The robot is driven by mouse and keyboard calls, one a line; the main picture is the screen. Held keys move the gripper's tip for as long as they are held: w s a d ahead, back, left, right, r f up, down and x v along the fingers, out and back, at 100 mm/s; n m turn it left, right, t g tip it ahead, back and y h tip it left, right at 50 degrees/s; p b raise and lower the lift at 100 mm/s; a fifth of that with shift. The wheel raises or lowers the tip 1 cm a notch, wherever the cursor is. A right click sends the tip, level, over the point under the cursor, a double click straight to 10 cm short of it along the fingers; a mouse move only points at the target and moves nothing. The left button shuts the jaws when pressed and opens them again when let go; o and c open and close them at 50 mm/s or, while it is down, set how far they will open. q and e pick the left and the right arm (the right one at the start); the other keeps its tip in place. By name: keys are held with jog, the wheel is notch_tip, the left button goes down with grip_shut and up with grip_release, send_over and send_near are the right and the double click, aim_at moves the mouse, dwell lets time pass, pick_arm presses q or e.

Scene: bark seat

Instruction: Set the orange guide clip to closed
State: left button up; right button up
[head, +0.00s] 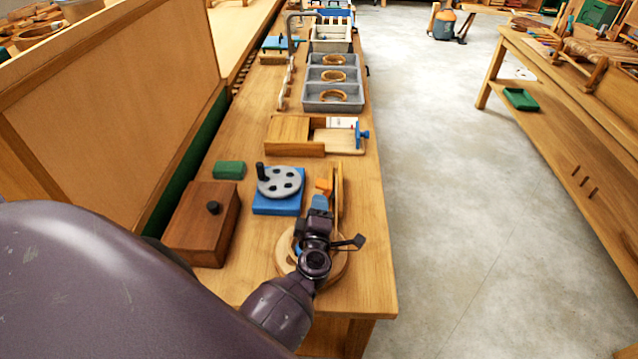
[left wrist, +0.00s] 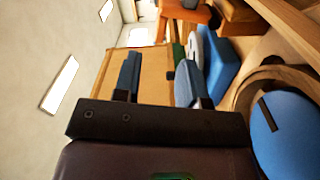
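The orange guide clip (head: 324,186) is a small orange piece beside an upright wooden board (head: 338,190) near the front right of the bench. Its exact setting is too small to tell. In the left wrist view, an orange piece (left wrist: 184,13) that looks like the clip shows at the top, beyond the fingertips. My left gripper (head: 319,203) is just in front of the clip in the head view and covers part of that area. Its two blue-grey fingers (left wrist: 158,78) stand apart with nothing between them. My right gripper is not in view.
A round wooden ring (head: 340,268) lies under my left wrist. A grey crank wheel (head: 280,182) on a blue block (head: 277,206) stands left of the clip. A brown box (head: 203,228), a green block (head: 229,170) and a wooden sliding box (head: 292,131) are nearby.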

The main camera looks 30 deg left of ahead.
aim_at(319, 188)
pick_arm(q)
jog(key=x, duration=0.8)
jog(key=shift+w+a, duration=0.15)
jog(key=shift+w, duration=0.15)
grip_shut()
